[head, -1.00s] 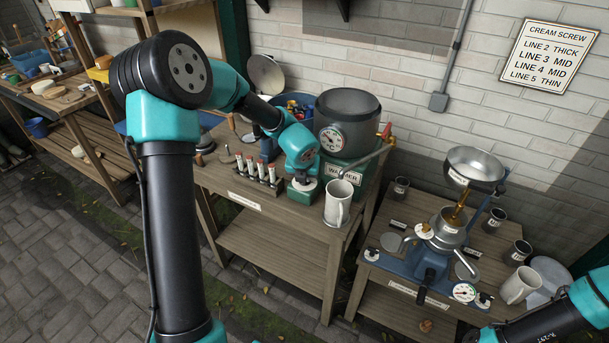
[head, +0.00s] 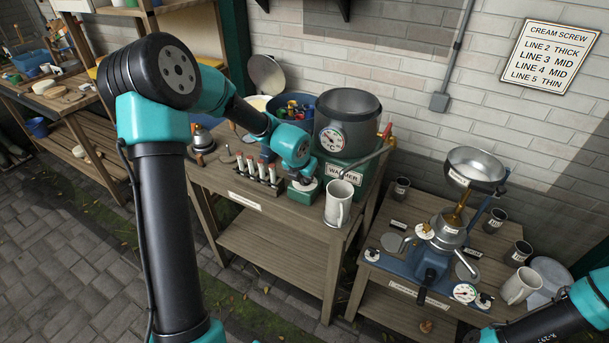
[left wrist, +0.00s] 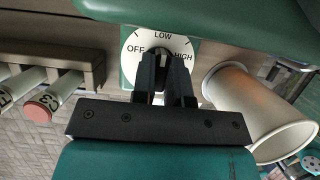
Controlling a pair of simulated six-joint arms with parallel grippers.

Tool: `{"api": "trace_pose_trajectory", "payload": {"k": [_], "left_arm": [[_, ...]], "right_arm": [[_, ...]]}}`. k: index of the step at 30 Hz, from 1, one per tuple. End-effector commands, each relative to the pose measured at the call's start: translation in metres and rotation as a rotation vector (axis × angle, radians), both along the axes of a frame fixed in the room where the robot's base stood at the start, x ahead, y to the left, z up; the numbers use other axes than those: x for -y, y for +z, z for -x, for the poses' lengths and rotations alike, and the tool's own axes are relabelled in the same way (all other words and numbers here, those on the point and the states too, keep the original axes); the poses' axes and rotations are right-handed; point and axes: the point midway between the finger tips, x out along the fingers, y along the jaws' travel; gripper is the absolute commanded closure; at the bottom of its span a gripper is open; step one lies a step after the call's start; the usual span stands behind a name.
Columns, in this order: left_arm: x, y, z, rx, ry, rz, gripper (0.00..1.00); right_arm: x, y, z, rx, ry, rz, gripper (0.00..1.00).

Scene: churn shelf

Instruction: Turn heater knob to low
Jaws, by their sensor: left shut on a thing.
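The heater's dial plate (left wrist: 142,40) is white, marked OFF, LOW and HIGH, on a green housing; it also shows in the head view (head: 305,186). My left gripper (left wrist: 162,62) is shut on the dark heater knob (left wrist: 160,51) at the middle of the plate. The fingers hide most of the knob, so I cannot tell for sure which mark it points to. The green warmer (head: 342,173) stands just behind, with a grey pot (head: 347,112) and its round °C gauge (head: 331,138) on top. My right arm enters at the lower right; its gripper is not clearly shown.
A white mug (head: 338,203) stands close right of the dial. A rack (head: 258,178) of red-capped tubes is close on its left. A separator (head: 440,240) stands on the right table.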

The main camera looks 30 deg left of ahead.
Motion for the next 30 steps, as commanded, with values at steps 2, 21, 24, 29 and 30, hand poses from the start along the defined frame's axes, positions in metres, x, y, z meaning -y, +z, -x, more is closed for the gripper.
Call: {"api": "trace_pose_trajectory", "payload": {"k": [2,21,24,29,30], "left_arm": [[0.001,-0.006,0.003,-0.015,-0.004,0.002,1.00],[0.001,0.014,0.009,-0.008,0.000,0.001,0.61],[0.001,0.028,0.014,-0.005,-0.001,0.000,0.61],[0.002,0.055,0.024,-0.002,0.000,0.000,0.61],[0.001,0.062,0.027,-0.001,0.000,-0.001,0.61]], "right_arm": [[0.000,0.000,0.000,0.000,0.000,0.000,0.59],[0.000,0.000,0.000,0.000,0.000,0.000,0.59],[0.000,0.000,0.000,0.000,0.000,0.000,0.59],[0.000,0.000,0.000,0.000,0.000,0.000,0.59],[0.000,0.000,0.000,0.000,0.000,0.000,0.59]]}}
